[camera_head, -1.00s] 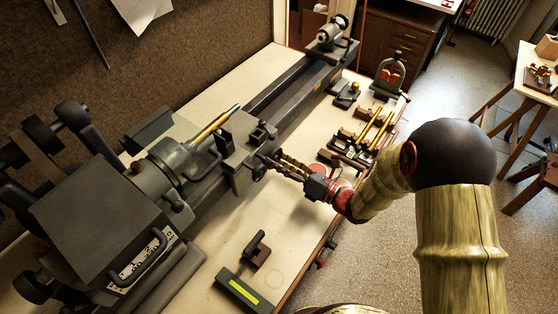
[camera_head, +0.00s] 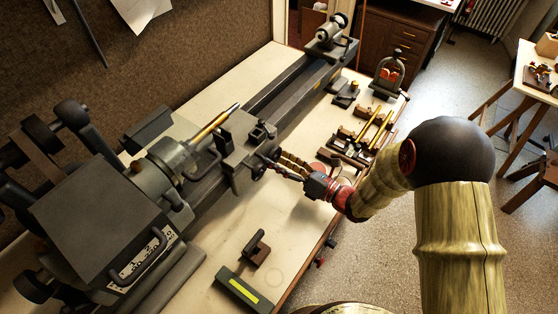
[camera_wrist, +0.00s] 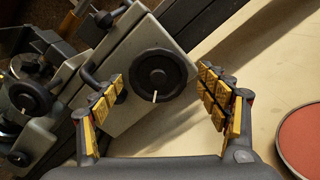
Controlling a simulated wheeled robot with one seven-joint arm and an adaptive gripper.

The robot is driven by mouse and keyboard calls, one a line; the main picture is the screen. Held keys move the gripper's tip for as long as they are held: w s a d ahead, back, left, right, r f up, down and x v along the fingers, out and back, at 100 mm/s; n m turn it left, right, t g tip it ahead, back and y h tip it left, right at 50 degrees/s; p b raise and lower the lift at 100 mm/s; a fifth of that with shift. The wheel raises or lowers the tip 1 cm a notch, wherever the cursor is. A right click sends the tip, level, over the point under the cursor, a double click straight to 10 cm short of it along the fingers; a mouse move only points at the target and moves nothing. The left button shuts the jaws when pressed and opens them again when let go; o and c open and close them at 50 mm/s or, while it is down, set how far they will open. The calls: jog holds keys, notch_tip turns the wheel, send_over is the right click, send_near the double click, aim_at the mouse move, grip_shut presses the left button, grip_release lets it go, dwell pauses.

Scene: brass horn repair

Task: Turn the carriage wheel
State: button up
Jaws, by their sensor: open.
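The carriage wheel (camera_wrist: 157,76) is a dark round handwheel with a small pale handle pin on the front of the grey carriage (camera_wrist: 118,112). In the wrist view it lies beyond and between my open fingers, nearer the left one. My gripper (camera_wrist: 170,95) has yellow pads spread wide, with nothing held between them. In the head view my gripper (camera_head: 282,165) is at the front of the carriage (camera_head: 238,150), close to the wheel (camera_head: 258,168), which is partly hidden by the fingers. I cannot tell whether a finger touches the wheel.
The lathe bed (camera_head: 290,85) runs back to the tailstock (camera_head: 330,38). A brass-coloured tapered rod (camera_head: 212,127) sticks out of the headstock (camera_head: 165,170). Tools and small blocks (camera_head: 365,135) lie behind my gripper. A red-topped round tin (camera_wrist: 302,142) is at right in the wrist view.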

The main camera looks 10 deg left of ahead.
jog(key=v, duration=1.2)
jog(key=shift+f, duration=0.1)
